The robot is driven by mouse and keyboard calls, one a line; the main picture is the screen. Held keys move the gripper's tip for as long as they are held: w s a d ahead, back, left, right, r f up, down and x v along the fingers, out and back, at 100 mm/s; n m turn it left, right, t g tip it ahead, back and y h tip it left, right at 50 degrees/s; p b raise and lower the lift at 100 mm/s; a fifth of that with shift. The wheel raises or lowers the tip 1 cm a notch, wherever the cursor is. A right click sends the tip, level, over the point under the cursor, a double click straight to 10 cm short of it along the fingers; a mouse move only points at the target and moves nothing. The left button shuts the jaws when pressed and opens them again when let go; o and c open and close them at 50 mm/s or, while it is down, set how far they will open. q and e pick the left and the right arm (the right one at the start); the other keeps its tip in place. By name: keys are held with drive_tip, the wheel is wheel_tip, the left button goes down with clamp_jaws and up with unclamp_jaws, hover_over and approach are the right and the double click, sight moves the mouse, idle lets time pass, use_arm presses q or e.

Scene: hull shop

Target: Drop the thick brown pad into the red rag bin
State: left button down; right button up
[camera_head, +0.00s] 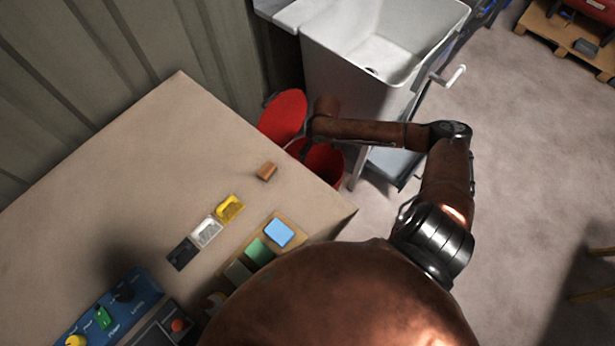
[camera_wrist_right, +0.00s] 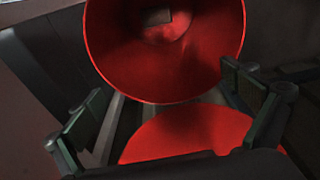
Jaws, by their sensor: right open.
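The red rag bin (camera_head: 328,170) stands on the floor just beyond the table's edge, its round red lid (camera_head: 283,114) raised behind it. The wrist view looks into its open mouth (camera_wrist_right: 195,50). My right gripper (camera_wrist_right: 165,108) is open, with nothing between its fingers, over the bin. A small, dull brownish-grey rectangular piece (camera_wrist_right: 157,17) shows deep inside the bin; I cannot tell for sure whether it is the thick brown pad. A small brown block (camera_head: 267,171) lies on the table near the bin. My left gripper is not in view.
The table (camera_head: 110,170) holds yellow (camera_head: 229,208), white and dark pads in a row, a tray with blue (camera_head: 279,232) and green pads, and a blue panel (camera_head: 130,292). A white sink (camera_head: 370,50) stands behind the bin.

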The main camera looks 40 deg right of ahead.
wheel_tip(320, 180, up, 10)
drive_tip(key=s, duration=0.1)
drive_tip(key=shift+s+f, duration=0.25)
idle(0.4)
